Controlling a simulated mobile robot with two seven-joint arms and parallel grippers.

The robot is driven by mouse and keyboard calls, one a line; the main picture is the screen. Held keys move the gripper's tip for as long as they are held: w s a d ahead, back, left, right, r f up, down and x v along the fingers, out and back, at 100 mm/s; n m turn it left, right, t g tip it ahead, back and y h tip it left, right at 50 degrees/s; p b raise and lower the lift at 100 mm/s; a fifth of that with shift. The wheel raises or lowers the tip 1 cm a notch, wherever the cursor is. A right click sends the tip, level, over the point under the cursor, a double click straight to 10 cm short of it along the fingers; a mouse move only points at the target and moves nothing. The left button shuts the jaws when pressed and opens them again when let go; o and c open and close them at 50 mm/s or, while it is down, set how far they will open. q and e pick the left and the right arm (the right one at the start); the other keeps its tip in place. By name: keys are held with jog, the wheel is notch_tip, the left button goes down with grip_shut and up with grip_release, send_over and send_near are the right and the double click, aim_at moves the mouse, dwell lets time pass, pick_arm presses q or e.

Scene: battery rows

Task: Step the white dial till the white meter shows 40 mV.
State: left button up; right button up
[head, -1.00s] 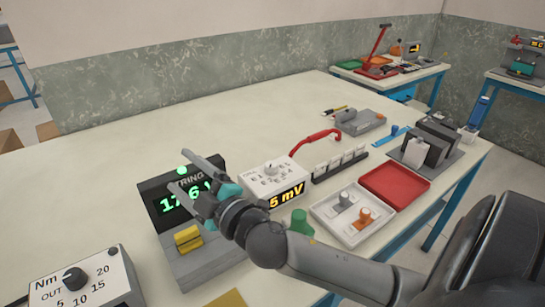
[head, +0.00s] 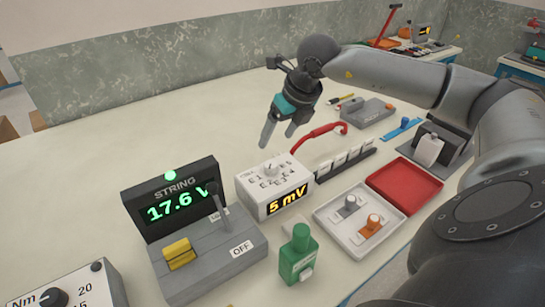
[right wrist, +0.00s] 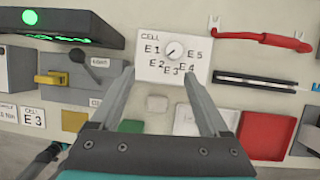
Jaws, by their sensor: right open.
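The white meter (head: 262,200) stands mid-table. Its yellow display (head: 287,199) reads 5 mV. The white dial (head: 270,169) is a small round knob on its top face, ringed by labels E1 to E5. I cannot tell for sure which label it points at. The dial also shows in the right wrist view (right wrist: 174,50), ahead of and between my fingers. My right gripper (head: 279,137) is open and empty, fingers pointing down, above and behind the meter and apart from the dial. My left gripper is not seen in the head view.
The string tester (head: 170,190) reads 17.6 V, left of the meter, with an upright dark lever (head: 217,201) close by. A green bottle (head: 298,255) stands in front. A red cable (head: 320,131), white tray (head: 330,236) and red tray (head: 404,186) lie rightward. The back left table is clear.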

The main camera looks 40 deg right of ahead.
jog(key=d, duration=0.2)
jog(key=b, duration=0.1)
send_near(271, 164)
jog(key=shift+h, duration=0.4)
jog(key=x, duration=0.8)
jog(key=shift+w+a+f, duration=0.2)
jog(key=shift+a+f, duration=0.1)
jog(key=shift+f, duration=0.05)
grip_shut()
